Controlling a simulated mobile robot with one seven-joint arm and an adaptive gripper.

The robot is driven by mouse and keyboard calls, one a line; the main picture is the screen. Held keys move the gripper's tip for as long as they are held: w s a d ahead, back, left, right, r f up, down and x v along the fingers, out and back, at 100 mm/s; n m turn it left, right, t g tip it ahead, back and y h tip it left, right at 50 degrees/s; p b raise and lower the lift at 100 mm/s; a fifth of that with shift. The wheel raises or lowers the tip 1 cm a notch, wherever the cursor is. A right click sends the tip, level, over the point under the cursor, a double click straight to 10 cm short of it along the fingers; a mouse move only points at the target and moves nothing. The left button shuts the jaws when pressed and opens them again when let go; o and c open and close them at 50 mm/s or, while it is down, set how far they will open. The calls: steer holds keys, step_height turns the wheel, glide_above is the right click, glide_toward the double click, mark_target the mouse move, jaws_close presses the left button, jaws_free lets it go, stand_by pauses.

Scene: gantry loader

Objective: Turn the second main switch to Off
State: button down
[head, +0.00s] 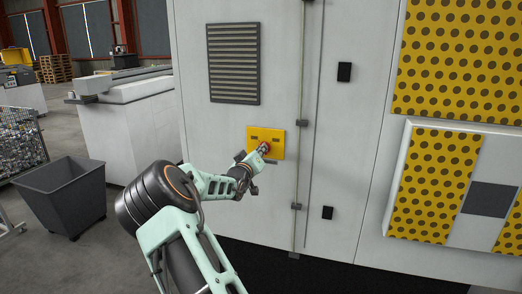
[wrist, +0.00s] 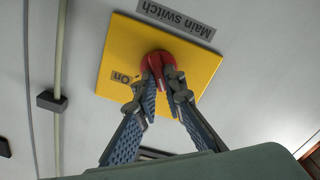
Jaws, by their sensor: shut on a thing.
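One yellow switch plate (head: 252,135) is on the pale grey cabinet front in the head view. It also shows in the wrist view (wrist: 200,62), under a grey label reading "Main switch" (wrist: 178,17), upside down in the picture. A red rotary knob (wrist: 155,58) sits at the middle of the plate. The "On" label (wrist: 124,78) lies to the knob's left in the wrist view. My gripper (wrist: 161,76) is shut on the red knob, one finger on each side; in the head view (head: 262,150) it reaches the plate. Fingers cover part of the plate, and no "Off" label is visible.
A louvred vent (head: 234,63) is above the plate. A vertical rod (head: 300,80) and black latches (head: 344,72) are to its right. A dark grey bin (head: 65,195) stands on the floor at left, before a white machine (head: 130,125).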

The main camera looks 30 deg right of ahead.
steer(key=shift+f+n, duration=0.1)
steer(key=shift+n, duration=0.7)
steer(key=c, duration=2)
jaws_free()
steer(key=v, duration=1.2)
